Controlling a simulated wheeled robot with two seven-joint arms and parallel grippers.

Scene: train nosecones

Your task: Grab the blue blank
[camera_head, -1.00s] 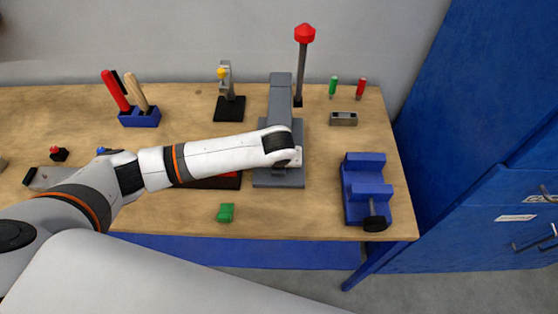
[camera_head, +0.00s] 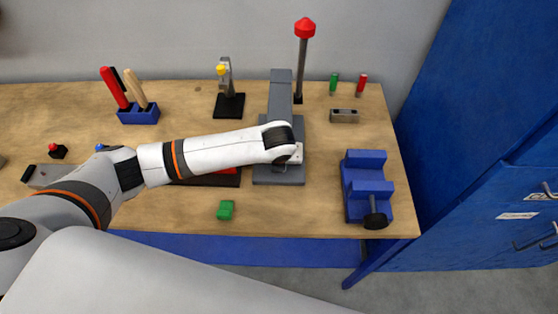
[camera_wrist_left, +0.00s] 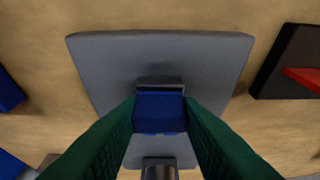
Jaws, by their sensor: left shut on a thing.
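The blue blank (camera_wrist_left: 160,112) is a small blue block between the two green fingers of my left gripper (camera_wrist_left: 160,118) in the left wrist view. The gripper is shut on it. The blank is over the grey base plate (camera_wrist_left: 115,62) of the press, close to a dark part at its far side. I cannot tell whether it touches the plate. In the head view my left arm reaches the grey press (camera_head: 281,92) and hides the fingers and the blank. My right gripper is not in view.
A small green block (camera_head: 226,209) lies near the table's front edge. A blue vise (camera_head: 366,187) stands to the right of the press. A blue tool holder (camera_head: 138,116) stands at the back left. Bare table (camera_head: 325,180) lies between press and vise.

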